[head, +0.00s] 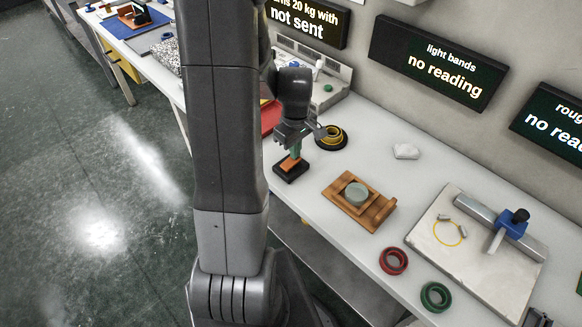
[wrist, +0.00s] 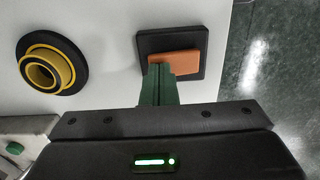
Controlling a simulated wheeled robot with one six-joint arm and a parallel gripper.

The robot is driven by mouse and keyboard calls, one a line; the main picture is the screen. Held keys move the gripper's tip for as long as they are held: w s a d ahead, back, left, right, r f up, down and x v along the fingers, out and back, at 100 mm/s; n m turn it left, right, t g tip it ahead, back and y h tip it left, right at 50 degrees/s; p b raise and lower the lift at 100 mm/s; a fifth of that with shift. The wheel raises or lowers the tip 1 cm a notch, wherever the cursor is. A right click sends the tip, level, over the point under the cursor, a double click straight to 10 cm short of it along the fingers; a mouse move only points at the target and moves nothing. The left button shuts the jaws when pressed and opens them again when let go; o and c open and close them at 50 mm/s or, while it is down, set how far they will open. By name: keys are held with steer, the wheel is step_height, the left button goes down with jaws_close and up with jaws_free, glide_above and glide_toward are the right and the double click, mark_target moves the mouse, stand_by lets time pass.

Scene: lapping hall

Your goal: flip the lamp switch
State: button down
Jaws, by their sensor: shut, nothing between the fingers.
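The lamp switch (head: 291,167) is a black square base with an orange rocker, lying on the white bench near its front edge. In the wrist view its orange rocker (wrist: 174,63) shows at the top centre on the black base (wrist: 202,45). My gripper (head: 295,151) is above the switch, pointing down, with its green fingers shut and empty. In the wrist view the fingertips (wrist: 160,72) overlap the left part of the rocker's near edge. I cannot tell whether they touch it. The fingers hide part of the switch.
A black and yellow ring stack (head: 331,137) stands close beside the switch. A wooden block with a grey-green disc (head: 357,193), a red ring (head: 394,261), a green ring (head: 436,296) and a white plate with a blue clamp (head: 480,262) are further right. Display signs hang on the wall.

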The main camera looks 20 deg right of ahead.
steer(key=shift+f, duration=0.35)
steer(key=shift+r+p, duration=2.45)
steer(key=shift+r, duration=1.15)
steer(key=shift+f, duration=0.15)
step_height(320, 180, down, 7)
steer(key=b, duration=0.5)
